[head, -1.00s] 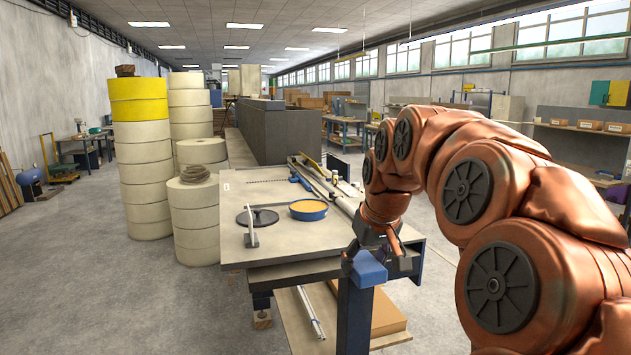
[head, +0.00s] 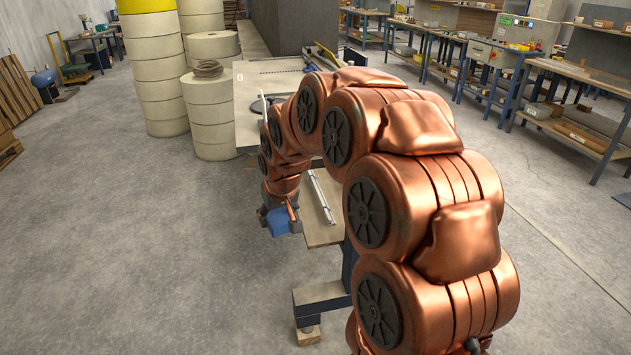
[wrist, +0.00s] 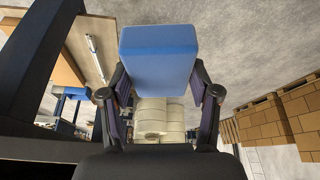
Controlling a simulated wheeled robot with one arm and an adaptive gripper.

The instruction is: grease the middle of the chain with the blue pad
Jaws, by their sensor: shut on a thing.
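My gripper (head: 279,212) is shut on the blue pad (head: 279,223), off the near end of the workbench. My arm hides much of the bench top, including where the dish of yellow-orange paste stood in the earlier head view.
Stacked cream rolls (head: 208,118) stand left of the bench. A pale rod (head: 321,197) lies on the lower shelf under it. In the wrist view, a dark post (wrist: 35,60) is close on the left and stacked boxes (wrist: 285,118) are at right. Open floor (head: 130,250) is at left.

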